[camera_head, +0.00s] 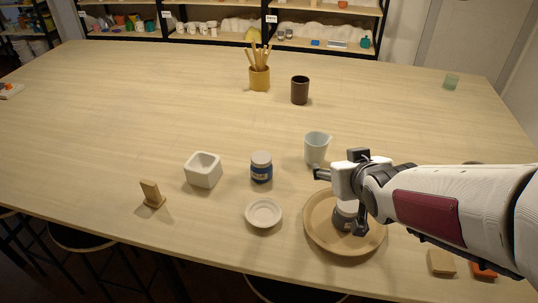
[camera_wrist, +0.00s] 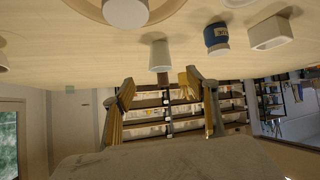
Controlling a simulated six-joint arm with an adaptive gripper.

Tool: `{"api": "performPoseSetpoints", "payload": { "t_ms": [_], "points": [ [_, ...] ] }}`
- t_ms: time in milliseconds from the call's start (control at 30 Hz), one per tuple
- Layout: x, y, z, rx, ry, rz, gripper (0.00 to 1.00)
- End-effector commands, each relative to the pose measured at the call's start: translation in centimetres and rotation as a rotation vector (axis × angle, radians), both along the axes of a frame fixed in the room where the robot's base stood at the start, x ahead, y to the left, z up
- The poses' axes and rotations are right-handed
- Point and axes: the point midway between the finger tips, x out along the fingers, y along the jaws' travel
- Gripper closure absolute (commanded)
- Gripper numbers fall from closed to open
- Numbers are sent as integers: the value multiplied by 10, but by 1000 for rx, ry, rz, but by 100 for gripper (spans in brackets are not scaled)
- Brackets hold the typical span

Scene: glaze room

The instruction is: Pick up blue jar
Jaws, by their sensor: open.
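The blue jar (camera_head: 261,168) stands upright on the table left of my gripper, with a pale lid, a blue body and a label. In the wrist view, which is upside down, the jar (camera_wrist: 216,38) shows beyond the fingers, toward the right. My gripper (camera_head: 332,198) is over the round wooden plate, to the right of the jar and apart from it. In the wrist view its fingers (camera_wrist: 162,84) are spread with nothing between them.
A small white dish (camera_head: 264,213) lies in front. The plate (camera_head: 318,232) bears a pale object partly hidden by my gripper.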

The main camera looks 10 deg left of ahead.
Motion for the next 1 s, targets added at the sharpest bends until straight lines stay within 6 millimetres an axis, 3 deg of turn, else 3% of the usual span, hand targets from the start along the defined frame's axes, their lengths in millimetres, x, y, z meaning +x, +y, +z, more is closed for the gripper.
{"api": "performPoseSetpoints", "payload": {
  "t_ms": [300, 600, 800, 1000],
  "points": [
    [31, 66, -27, 55, -80, 128, 42],
    [42, 128, -53, 129, -146, 248, 42],
    [42, 154, -64, 168, -171, 299, 42],
    [42, 161, -66, 181, -180, 313, 42]
  ]
}}
